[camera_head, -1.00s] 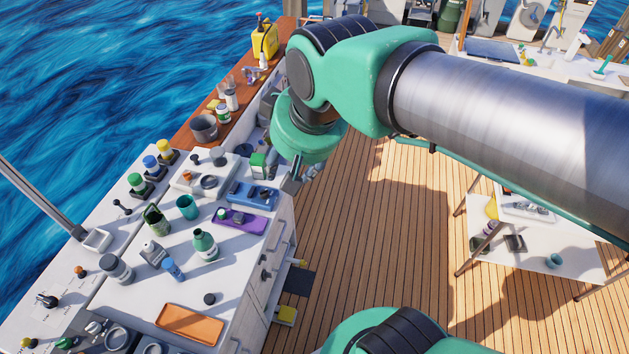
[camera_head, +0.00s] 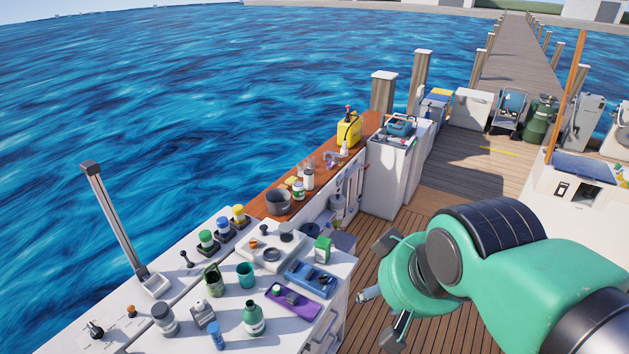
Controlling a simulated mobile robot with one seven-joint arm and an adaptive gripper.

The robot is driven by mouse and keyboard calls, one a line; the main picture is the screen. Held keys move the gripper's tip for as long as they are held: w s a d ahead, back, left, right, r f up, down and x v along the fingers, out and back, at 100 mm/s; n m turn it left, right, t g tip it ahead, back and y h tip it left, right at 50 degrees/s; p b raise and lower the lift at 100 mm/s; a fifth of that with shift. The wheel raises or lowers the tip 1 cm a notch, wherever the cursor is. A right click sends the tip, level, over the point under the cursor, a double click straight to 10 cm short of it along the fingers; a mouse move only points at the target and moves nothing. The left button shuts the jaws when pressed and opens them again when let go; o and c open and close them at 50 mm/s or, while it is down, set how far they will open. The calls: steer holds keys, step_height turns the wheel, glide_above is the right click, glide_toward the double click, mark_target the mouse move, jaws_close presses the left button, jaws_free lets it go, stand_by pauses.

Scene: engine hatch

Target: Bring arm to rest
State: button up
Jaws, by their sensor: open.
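My green and black arm (camera_head: 500,265) reaches in from the lower right of the head view. My gripper (camera_head: 381,316) is at its end, over the wooden deck just right of the white counter (camera_head: 185,290). Its grey fingers are partly seen, apart and with nothing visible between them. The gripper is partly hidden by the green wrist. It appears clear of the counter's edge.
The counter holds bottles, a teal cup (camera_head: 245,275), a blue tray (camera_head: 311,280) and a purple tray (camera_head: 294,302). A yellow jug (camera_head: 349,130) stands on the wooden ledge. A white cabinet (camera_head: 388,178) stands behind. Open deck (camera_head: 505,170) lies beyond the arm.

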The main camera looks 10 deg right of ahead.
step_height(320, 180, down, 18)
steer(key=b, duration=1.7)
steer(key=shift+b, duration=0.3)
